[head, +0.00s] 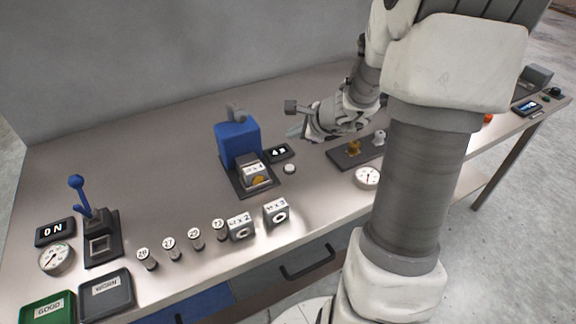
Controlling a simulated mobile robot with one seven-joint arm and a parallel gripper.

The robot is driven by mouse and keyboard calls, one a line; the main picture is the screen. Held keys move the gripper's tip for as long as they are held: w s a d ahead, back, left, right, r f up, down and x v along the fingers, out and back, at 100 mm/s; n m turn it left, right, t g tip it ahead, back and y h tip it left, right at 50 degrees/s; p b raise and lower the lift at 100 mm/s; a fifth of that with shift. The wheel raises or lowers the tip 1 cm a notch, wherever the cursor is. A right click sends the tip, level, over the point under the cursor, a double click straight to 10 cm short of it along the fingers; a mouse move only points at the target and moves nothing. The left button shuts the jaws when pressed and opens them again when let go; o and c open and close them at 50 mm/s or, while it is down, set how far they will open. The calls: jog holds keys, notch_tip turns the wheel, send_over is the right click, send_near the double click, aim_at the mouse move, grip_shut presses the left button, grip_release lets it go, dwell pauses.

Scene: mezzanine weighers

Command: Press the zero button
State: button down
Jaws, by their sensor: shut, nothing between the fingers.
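A small round white button (289,169) sits on the bench just in front of a small black display (279,152). No zero label is readable on it. Both are to the right of a blue machine (238,143) on a dark base. My gripper (294,132) is behind and above the display, apart from the button, with its end toward the left. Its fingers are small and partly hidden by the wrist; they look shut and empty.
Several dark cylinder weights (195,238) and two grey blocks (275,213) stand along the front. A blue lever (78,190), a gauge (57,259) and GOOD tray (48,309) are at left. A dark plate with knobs (350,154) and a dial (367,177) are right of the button.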

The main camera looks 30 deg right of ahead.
jog(key=shift+f, duration=0.1)
jog(key=b, duration=0.6)
send_over(293, 169)
notch_tip(293, 169, down, 7)
jog(key=shift+f+b, duration=0.8)
jog(key=shift+b, duration=0.2)
jog(key=shift+f, duration=0.15)
dwell(0.9)
jog(key=shift+f+b, duration=0.3)
jog(key=shift+b, duration=0.3)
jog(key=shift+f+b, duration=0.4)
jog(key=shift+b, duration=0.15)
dwell(0.4)
jog(key=shift+r, duration=0.1)
jog(key=shift+r+p, duration=0.65)
jog(key=shift+r, duration=0.1)
